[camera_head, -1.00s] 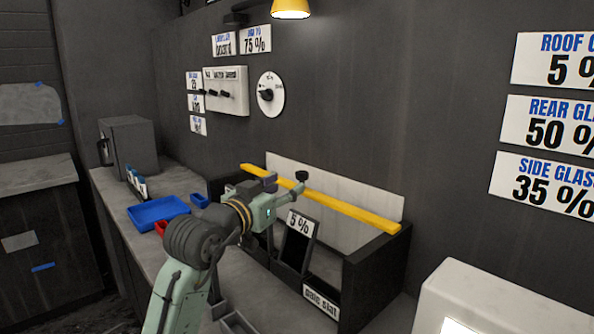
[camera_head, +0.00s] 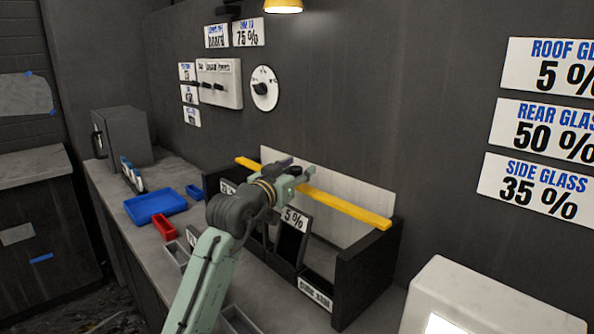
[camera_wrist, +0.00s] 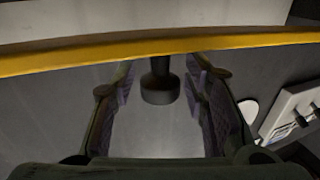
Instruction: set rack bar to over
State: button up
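The yellow rack bar (camera_head: 345,206) slants across the top of a dark rack on the bench, in front of a white back panel. A dark round knob (camera_head: 309,170) stands at the bar's middle. My gripper (camera_head: 291,174) is at the knob, its fingers small and partly hidden in the head view. In the wrist view the yellow bar (camera_wrist: 235,42) crosses the top, and the knob (camera_wrist: 160,88) hangs between my two parted fingers. A gap shows on both sides of the knob, so my gripper is open around it.
The dark rack (camera_head: 366,270) holds black slots with a "5 %" sign (camera_head: 294,218) below the bar. A blue tray (camera_head: 156,208) and a red bin (camera_head: 164,227) lie left on the bench. A wall dial (camera_head: 264,88) and switch panel (camera_head: 220,83) are behind.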

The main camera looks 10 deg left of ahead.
grip_shut()
dwell(0.6)
